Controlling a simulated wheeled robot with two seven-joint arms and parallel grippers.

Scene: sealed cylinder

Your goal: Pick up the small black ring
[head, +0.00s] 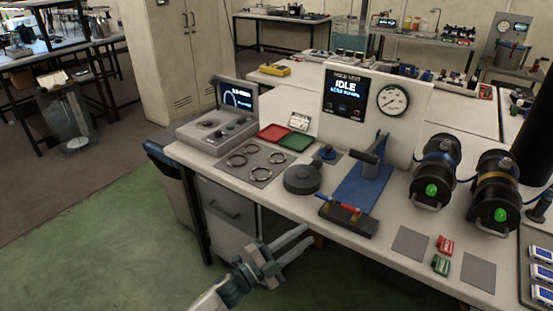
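Several thin dark rings lie on a grey square mat (259,182) at the left of the bench top: a left ring (229,163), a back ring (243,149), a right ring (286,157) and a front ring (252,176). They look much alike at this size, and I cannot tell which is the small black one. My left gripper (309,233) is in front of the bench's front edge, apart from the rings and nearer to me. Its two fingers point right with a gap between them, and nothing shows in it. My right gripper is not in view.
A dark round puck (302,179) and a blue stand (362,187) are right of the mat. A control box (217,131), a red tray (273,132) and a green tray (296,141) are behind it. Two black cylinders (434,180) (494,200) stand farther right.

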